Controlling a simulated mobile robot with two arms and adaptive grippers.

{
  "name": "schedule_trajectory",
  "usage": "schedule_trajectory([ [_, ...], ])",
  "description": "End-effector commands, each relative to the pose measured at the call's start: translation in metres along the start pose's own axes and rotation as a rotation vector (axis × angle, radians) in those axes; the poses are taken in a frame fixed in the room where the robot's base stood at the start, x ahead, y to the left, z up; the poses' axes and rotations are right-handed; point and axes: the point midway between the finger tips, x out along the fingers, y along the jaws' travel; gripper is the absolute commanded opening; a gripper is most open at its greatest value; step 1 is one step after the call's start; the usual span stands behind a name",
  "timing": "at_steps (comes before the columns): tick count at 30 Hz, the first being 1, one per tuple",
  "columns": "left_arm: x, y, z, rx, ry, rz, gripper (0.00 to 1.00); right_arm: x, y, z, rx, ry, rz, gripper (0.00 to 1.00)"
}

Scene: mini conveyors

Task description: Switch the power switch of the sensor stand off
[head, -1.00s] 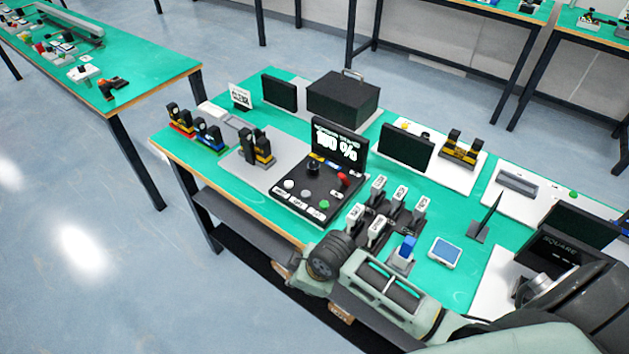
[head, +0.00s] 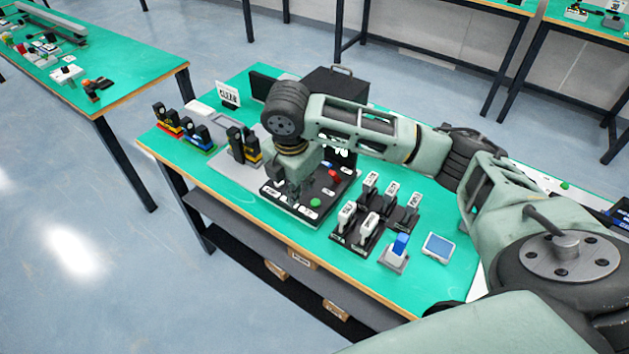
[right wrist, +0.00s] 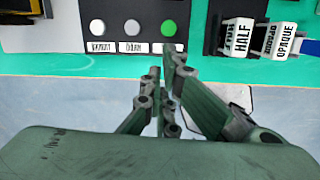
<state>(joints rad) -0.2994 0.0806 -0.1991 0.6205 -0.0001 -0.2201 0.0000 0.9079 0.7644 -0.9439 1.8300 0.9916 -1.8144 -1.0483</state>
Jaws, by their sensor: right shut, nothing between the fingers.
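No switch is clearly marked as the sensor stand's power switch. Candidates are a black control panel (head: 325,188) with round buttons, and black upright posts (head: 234,140) on a small base left of it. My right gripper (head: 296,197) points down at the front part of the panel, hiding part of it. In the right wrist view its fingers (right wrist: 166,75) are shut and empty, just in front of the panel's white, grey and green buttons (right wrist: 168,28). Contact cannot be told. My left gripper is not in view.
White-labelled paddles (head: 347,213) in black holders stand right of the panel. Nearby are a blue-topped grey block (head: 394,253) and a small blue-screened device (head: 438,248). More black posts (head: 166,118) stand at the left end. A black box (head: 333,84) is behind my arm.

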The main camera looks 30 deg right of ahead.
Motion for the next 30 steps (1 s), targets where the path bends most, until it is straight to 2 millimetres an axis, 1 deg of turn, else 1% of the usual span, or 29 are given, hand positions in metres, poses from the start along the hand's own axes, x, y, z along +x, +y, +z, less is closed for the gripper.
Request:
schedule_trajectory([
  [1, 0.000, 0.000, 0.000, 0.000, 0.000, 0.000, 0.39, -0.009, -0.002, 0.010, -0.023, -0.018, -0.011, 0.00],
  [3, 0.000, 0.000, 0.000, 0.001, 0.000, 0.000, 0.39, -0.017, -0.005, 0.018, -0.053, -0.032, -0.028, 0.00],
  [6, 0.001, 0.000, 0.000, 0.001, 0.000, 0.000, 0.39, -0.024, -0.008, 0.026, -0.079, -0.044, -0.046, 0.00],
  [10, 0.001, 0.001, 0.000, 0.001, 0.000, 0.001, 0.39, -0.027, -0.010, 0.029, -0.092, -0.047, -0.054, 0.00],
  [19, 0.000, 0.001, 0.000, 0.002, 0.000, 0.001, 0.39, -0.026, -0.010, 0.028, -0.091, -0.046, -0.054, 0.00],
  [23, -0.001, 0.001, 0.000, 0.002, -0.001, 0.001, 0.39, -0.018, -0.011, 0.029, -0.090, -0.047, -0.056, 0.00],
  [26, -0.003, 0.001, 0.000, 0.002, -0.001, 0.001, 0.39, -0.003, -0.013, 0.029, -0.090, -0.046, -0.058, 0.00],
  [30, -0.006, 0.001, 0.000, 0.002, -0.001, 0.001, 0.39, 0.026, -0.014, 0.031, -0.090, -0.046, -0.058, 0.00],
])
